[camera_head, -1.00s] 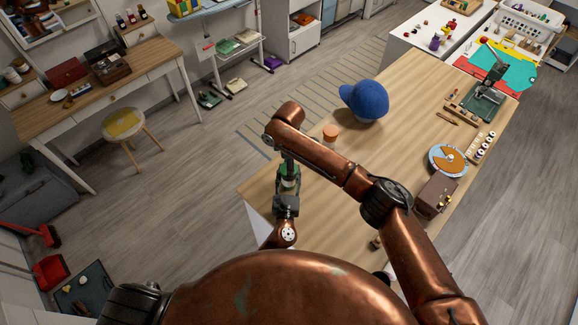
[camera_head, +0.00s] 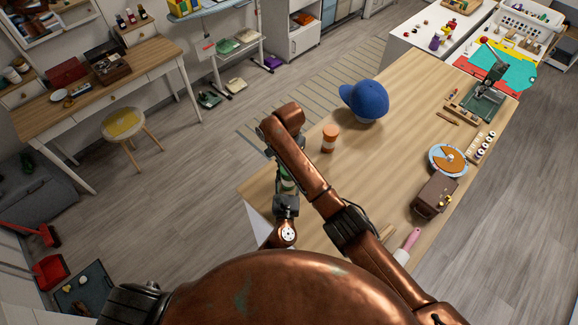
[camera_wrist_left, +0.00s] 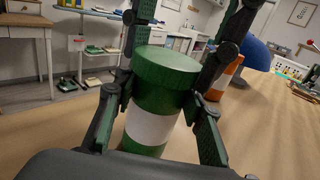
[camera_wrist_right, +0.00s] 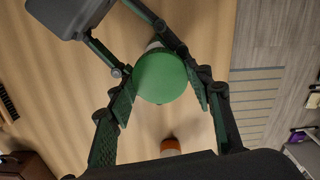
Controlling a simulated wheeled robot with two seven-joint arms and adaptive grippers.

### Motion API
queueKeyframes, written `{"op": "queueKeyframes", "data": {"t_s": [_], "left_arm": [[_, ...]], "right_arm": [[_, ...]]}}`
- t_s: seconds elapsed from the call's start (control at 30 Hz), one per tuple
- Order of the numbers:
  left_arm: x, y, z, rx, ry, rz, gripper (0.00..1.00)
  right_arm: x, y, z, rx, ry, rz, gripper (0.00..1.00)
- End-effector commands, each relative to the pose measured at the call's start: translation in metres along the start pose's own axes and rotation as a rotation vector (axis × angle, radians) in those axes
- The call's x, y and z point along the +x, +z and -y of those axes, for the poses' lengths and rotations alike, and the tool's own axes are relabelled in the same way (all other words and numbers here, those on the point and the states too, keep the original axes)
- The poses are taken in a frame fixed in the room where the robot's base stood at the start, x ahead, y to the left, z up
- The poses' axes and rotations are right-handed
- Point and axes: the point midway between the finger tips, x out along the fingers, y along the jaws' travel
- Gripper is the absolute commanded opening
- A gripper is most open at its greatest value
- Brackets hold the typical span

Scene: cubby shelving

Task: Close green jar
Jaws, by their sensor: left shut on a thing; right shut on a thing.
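The green jar (camera_wrist_left: 150,130) has a white band and stands upright in the left wrist view. My left gripper (camera_wrist_left: 155,118) is shut around its body. The green lid (camera_wrist_left: 166,67) sits level on top of the jar, with no clear gap. In the right wrist view the round lid (camera_wrist_right: 160,78) is between the fingers of my right gripper (camera_wrist_right: 168,90), which is shut on it from above. In the head view the jar (camera_head: 287,183) is at the near left end of the wooden table, partly hidden by my right arm.
An orange jar with a white band (camera_head: 330,138) stands on the table (camera_head: 400,115) close by. A blue cap (camera_head: 366,100) lies beyond it. A brown box (camera_head: 433,196), a round blue-and-orange disc (camera_head: 448,160) and a pink-handled tool (camera_head: 409,243) are to the right.

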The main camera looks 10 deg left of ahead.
Motion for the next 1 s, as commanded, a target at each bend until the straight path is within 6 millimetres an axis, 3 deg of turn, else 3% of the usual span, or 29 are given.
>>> {"op": "queueKeyframes", "data": {"t_s": [0.07, 0.2, 0.23, 0.47, 0.77, 1.0], "left_arm": [[0.0, 0.0, -0.001, 0.0, 0.002, 0.0, 0.0], [0.0, 0.0, -0.001, 0.0, 0.002, 0.0, 0.0], [0.0, 0.0, -0.001, 0.0, 0.002, 0.0, 0.0], [0.0, 0.0, -0.001, 0.0, 0.001, 0.0, 0.0], [0.0, 0.0, 0.0, 0.0, 0.001, 0.0, 0.0], [0.0, 0.0, 0.0, 0.0, 0.0, 0.0, 0.0]], "right_arm": [[0.0, -0.001, -0.001, 0.097, 0.001, -0.001, 0.18], [0.0, -0.002, -0.001, 0.085, 0.001, -0.004, 0.18], [0.0, -0.002, -0.001, 0.084, 0.001, -0.004, 0.49], [-0.001, -0.001, 0.0, 0.081, 0.0, -0.004, 0.65], [-0.002, -0.001, 0.0, 0.079, -0.001, -0.003, 0.65], [-0.026, -0.001, 0.001, 0.078, -0.003, -0.004, 0.65]]}}
